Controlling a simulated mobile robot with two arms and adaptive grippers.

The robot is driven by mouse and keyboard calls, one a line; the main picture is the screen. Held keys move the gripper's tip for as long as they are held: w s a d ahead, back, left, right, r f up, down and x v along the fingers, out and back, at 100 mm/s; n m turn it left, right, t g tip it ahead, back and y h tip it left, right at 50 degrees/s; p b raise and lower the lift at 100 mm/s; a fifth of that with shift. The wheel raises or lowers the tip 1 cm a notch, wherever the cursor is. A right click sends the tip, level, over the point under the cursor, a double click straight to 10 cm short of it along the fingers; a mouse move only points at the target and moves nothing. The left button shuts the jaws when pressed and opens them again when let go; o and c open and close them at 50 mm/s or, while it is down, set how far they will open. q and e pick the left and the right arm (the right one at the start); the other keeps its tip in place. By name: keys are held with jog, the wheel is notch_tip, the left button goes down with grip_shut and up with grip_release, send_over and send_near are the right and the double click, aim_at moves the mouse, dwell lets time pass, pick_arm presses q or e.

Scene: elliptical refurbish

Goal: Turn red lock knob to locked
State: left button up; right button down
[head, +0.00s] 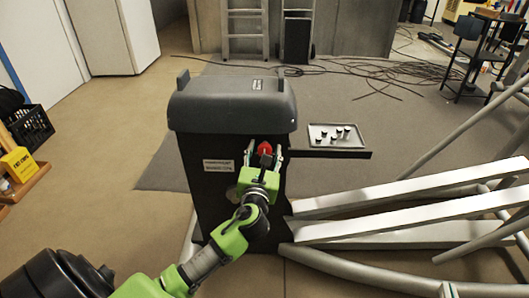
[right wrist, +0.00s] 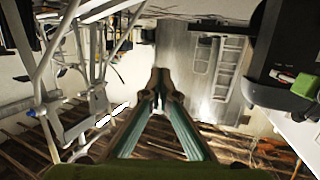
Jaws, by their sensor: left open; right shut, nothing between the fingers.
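The red lock knob (head: 264,148) is on the front of a dark grey machine housing (head: 232,104), near its right side. My left gripper (head: 265,155) is at that face, open, with one finger on each side of the knob. I cannot tell whether the fingers touch it. The gripper hides the lower part of the knob, and its lock position cannot be read. My right gripper (right wrist: 160,78) shows only in the right wrist view, shut and empty, away from the knob. The dark housing shows at the right of that view (right wrist: 280,45).
A tray (head: 337,136) with several small dark parts sits on a shelf right of the housing. Pale beams and tubes (head: 400,205) of the elliptical fill the lower right. Cables (head: 380,72) lie on the floor behind. A black crate (head: 30,128) stands at the left.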

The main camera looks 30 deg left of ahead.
pick_arm(q)
jog(key=shift+w, duration=0.1)
jog(key=c, duration=1.1)
